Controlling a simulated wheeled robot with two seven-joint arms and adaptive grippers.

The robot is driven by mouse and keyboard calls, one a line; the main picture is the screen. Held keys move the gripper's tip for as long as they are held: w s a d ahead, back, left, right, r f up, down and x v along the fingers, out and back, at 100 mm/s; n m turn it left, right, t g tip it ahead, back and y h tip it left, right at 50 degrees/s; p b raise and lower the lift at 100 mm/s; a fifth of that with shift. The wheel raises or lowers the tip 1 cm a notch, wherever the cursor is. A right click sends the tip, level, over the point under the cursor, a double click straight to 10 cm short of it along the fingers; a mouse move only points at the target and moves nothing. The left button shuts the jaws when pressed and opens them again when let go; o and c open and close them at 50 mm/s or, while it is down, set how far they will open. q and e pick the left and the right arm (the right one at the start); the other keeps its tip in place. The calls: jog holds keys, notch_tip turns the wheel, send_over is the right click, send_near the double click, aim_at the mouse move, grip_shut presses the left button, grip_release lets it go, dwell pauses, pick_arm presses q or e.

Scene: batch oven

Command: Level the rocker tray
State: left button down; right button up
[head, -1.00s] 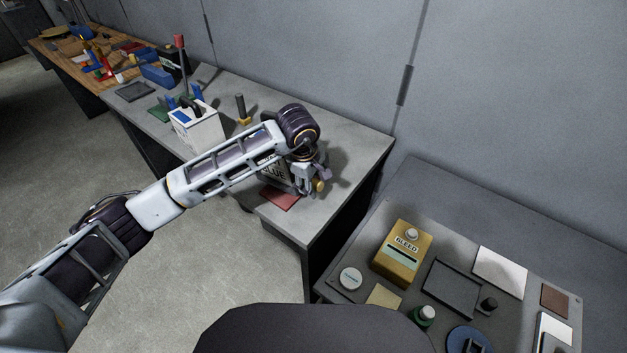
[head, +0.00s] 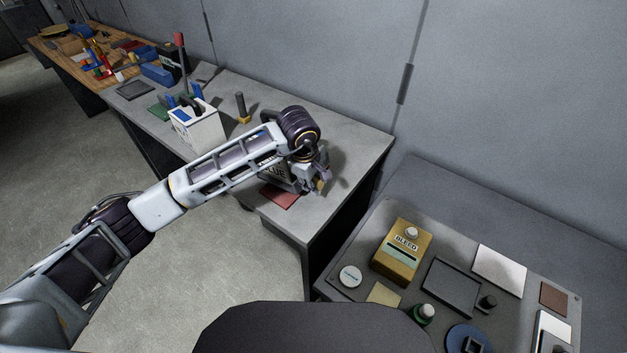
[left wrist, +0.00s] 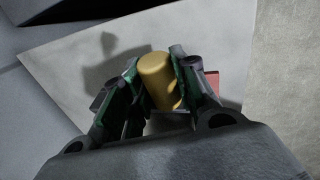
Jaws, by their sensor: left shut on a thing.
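My left gripper (head: 319,180) reaches over the near end of the grey bench (head: 345,135). In the left wrist view it is shut on a yellow, brass-like cylindrical knob (left wrist: 156,75), with a finger on each side. In the head view the knob is mostly hidden by the fingers. A dark box with white lettering ending in "LUE" (head: 275,172) is partly hidden behind my forearm, beside the gripper. A red pad (head: 279,198) lies in front of it on the bench. I cannot tell which thing is the rocker tray. My right gripper is out of view.
A white box with a dark handle (head: 198,128) and a small post on a yellow base (head: 242,108) stand farther along the bench. At right, another bench holds a yellow "BLEED" box (head: 402,252), a dark tray (head: 452,287) and a white plate (head: 498,270). A grey wall runs behind.

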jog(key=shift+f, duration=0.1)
pick_arm(q)
jog(key=shift+s+d+f+t+y+b, duration=0.15)
jog(key=shift+f+y+b, duration=0.25)
jog(key=shift+b, duration=0.6)
jog(key=shift+s+d+f+t+y+b, duration=0.15)
jog(key=shift+f+t+y+b, duration=0.25)
jog(key=shift+b, duration=0.6)
jog(key=shift+f+b, duration=0.3)
jog(key=shift+b, duration=0.1)
jog(key=shift+d+f+b, duration=0.1)
jog(key=shift+f+b, duration=0.05)
jog(key=shift+b, duration=0.2)
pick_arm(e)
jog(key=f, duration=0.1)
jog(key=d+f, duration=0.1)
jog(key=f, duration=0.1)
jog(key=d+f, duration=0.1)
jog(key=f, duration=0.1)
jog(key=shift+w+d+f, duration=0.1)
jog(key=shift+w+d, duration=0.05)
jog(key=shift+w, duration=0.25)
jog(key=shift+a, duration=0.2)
pick_arm(q)
jog(key=c, duration=1.1)
grip_release()
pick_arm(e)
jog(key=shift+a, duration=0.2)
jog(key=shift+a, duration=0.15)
